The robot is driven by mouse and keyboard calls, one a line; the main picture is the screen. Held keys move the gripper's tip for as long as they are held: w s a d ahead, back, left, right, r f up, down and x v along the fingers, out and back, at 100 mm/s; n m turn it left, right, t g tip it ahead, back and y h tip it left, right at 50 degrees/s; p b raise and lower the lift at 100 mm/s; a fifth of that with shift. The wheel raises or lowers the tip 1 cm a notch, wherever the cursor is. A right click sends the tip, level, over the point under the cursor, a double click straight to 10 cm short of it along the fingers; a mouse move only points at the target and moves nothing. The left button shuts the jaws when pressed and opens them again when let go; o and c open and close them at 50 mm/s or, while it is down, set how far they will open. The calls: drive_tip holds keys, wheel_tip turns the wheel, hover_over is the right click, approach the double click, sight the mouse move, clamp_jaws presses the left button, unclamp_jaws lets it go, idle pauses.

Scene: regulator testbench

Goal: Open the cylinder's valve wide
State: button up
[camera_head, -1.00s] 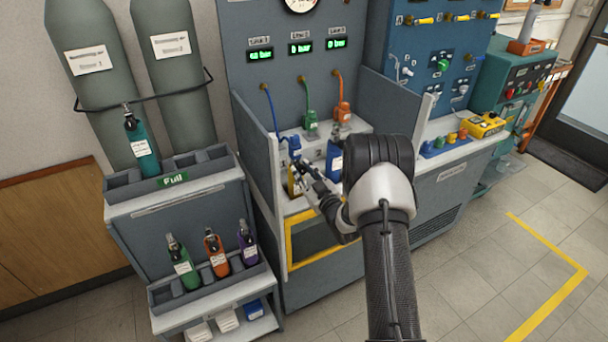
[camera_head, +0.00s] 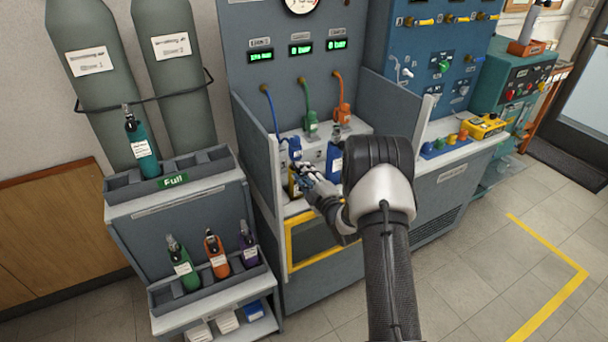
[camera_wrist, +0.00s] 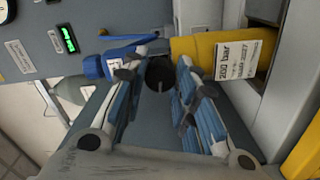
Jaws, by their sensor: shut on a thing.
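The yellow cylinder (camera_head: 293,188) stands in the bench bay at the left, mostly hidden by my gripper. In the wrist view the cylinder (camera_wrist: 193,50) shows a white label reading 200 bar. Its black valve knob (camera_wrist: 160,72) lies between my fingertips. The blue regulator (camera_head: 294,146) sits at the cylinder's top with a blue hose rising to the panel; it also shows in the wrist view (camera_wrist: 95,66). My gripper (camera_head: 303,176) is at the cylinder's top, its blue-padded fingers (camera_wrist: 158,78) closed around the knob. The valve's inner position is hidden.
A blue cylinder (camera_head: 334,160) stands just right of my gripper. Bay side walls (camera_head: 392,112) flank the work area. Green (camera_head: 311,122) and orange (camera_head: 342,112) connectors hang behind. A rack (camera_head: 215,277) with several small cylinders stands at the left.

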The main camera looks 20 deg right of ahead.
drive_tip(key=shift+n, duration=3.6)
drive_tip(key=o, duration=1.1)
drive_tip(key=s, duration=1.2)
drive_tip(key=shift+d, duration=0.2)
